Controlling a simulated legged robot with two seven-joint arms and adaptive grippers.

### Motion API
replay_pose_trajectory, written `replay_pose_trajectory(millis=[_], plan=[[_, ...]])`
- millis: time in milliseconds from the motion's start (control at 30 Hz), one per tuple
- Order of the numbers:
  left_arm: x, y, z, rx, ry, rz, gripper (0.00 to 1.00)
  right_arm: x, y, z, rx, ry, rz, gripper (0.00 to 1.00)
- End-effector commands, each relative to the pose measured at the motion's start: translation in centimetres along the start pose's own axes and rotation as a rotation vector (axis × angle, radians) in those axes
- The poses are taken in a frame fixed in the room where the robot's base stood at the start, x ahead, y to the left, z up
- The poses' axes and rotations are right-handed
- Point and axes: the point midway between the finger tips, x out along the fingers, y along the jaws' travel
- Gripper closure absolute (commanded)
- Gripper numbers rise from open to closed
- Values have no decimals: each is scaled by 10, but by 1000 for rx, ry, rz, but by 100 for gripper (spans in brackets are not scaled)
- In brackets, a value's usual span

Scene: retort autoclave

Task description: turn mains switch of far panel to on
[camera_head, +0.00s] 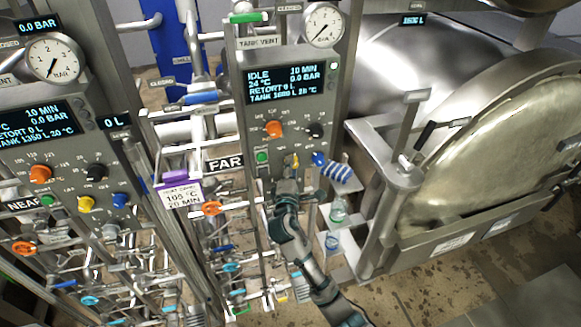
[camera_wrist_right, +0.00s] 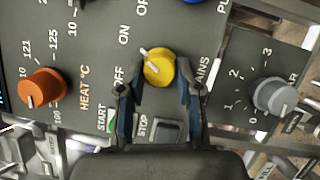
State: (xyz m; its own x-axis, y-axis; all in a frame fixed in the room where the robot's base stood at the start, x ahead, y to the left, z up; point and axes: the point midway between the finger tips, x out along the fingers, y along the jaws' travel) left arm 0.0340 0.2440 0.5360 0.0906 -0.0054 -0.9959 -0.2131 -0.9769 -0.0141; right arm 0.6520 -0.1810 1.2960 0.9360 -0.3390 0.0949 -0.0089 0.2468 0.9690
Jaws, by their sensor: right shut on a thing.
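The far panel (camera_head: 262,139) carries a dark display that reads IDLE and a FAR label on its left. Its mains switch is a yellow knob (camera_wrist_right: 158,68), just showing above my gripper in the head view (camera_head: 295,160). In the right wrist view its white pointer mark points up-left, toward the ON label rather than OFF. My right gripper (camera_wrist_right: 157,88) is shut on the knob, one finger on each side; it also shows in the head view (camera_head: 289,180). My left gripper is not in view.
An orange heat knob (camera_wrist_right: 42,89), a grey knob (camera_wrist_right: 274,96) and a grey STOP button (camera_wrist_right: 167,131) sit around the switch. The green START button is partly hidden by a finger. The near panel (camera_head: 60,170) stands at left, the retort vessel (camera_head: 490,140) at right.

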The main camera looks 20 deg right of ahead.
Motion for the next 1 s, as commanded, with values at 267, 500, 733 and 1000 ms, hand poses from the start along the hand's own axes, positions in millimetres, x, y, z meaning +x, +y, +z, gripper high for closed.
replay_pose_trajectory(millis=[267,500,733,1000], plan=[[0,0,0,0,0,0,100,0,-2,0,3,0,-6,100],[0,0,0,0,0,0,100,0,-2,0,2,0,-4,41],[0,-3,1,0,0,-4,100,-1,-1,0,1,0,-2,41],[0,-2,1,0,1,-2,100,-40,-2,-1,3,2,-3,41]])
